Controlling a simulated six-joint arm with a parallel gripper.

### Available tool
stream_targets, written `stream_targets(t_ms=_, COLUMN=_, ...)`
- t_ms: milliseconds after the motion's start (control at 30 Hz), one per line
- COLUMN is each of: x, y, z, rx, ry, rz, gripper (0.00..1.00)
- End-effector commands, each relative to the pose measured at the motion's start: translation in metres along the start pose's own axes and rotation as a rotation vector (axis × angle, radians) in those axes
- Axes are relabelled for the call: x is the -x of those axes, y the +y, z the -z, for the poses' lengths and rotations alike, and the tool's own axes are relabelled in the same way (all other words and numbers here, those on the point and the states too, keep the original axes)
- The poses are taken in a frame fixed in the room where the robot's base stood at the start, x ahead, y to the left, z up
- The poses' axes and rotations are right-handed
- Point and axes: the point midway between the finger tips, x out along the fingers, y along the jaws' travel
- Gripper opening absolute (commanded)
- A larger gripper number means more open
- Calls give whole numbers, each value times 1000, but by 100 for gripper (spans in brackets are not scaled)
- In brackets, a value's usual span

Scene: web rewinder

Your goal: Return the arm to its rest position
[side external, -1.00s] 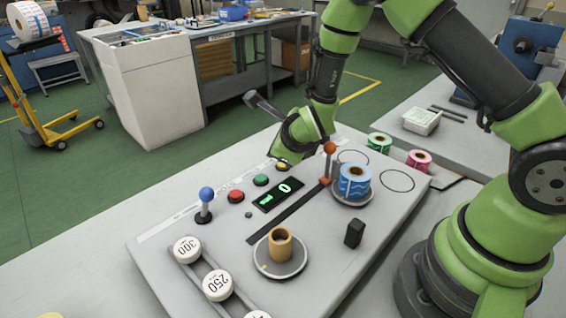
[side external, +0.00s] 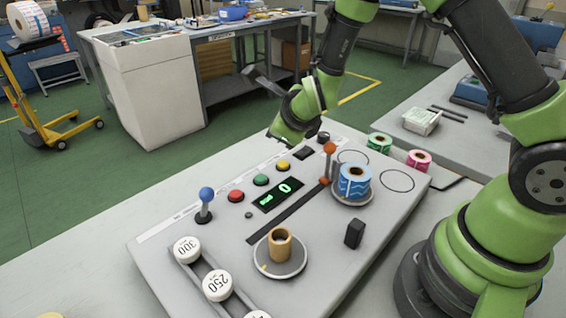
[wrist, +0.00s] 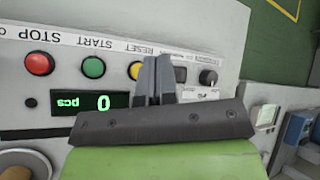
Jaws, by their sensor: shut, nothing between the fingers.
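My gripper shows in the wrist view (wrist: 155,78) with its two grey fingers together and nothing between them. In the side view its green body (side external: 288,128) hangs above the far edge of the control panel (side external: 330,250), clear of the surface; the fingers are hard to make out there. In the wrist view the fingers overlap the right side of the yellow RESET button (wrist: 136,70). That button (side external: 283,165) is uncovered in the side view. The display (side external: 277,195) reads 0.
Around the panel stand a blue-knobbed lever (side external: 206,202), an orange-knobbed post (side external: 329,150), a blue label roll (side external: 355,180) on its spindle plate and a cardboard core (side external: 280,245). Green (side external: 380,143) and pink (side external: 419,159) rolls lie behind. The air above the panel is open.

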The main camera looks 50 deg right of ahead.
Motion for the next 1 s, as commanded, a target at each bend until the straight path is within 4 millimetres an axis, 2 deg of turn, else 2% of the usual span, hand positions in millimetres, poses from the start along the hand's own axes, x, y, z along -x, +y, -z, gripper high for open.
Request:
stream_targets(t_ms=167, x=4, y=-2, z=-3, rx=20, ry=-7, rz=-6, gripper=0)
stream_targets(t_ms=267, x=20, y=-7, z=-13, rx=106, ry=-32, rz=-34, gripper=0)
stream_targets(t_ms=367, x=51, y=-16, z=-27, rx=282, ry=-81, rz=-83, gripper=0)
stream_targets(t_ms=433, x=80, y=-20, z=-34, rx=449, ry=-127, rz=-119, gripper=0)
stream_targets(t_ms=600, x=152, y=-26, z=-35, rx=901, ry=-247, rz=-173, gripper=0)
stream_targets(t_ms=800, x=229, y=-23, z=-9, rx=1454, ry=-376, rz=-173, gripper=0)
stream_targets(t_ms=900, x=259, y=-18, z=12, rx=1707, ry=-424, rz=-160, gripper=0)
stream_targets(t_ms=1000, x=280, y=-12, z=31, rx=1911, ry=-457, rz=-145, gripper=0)
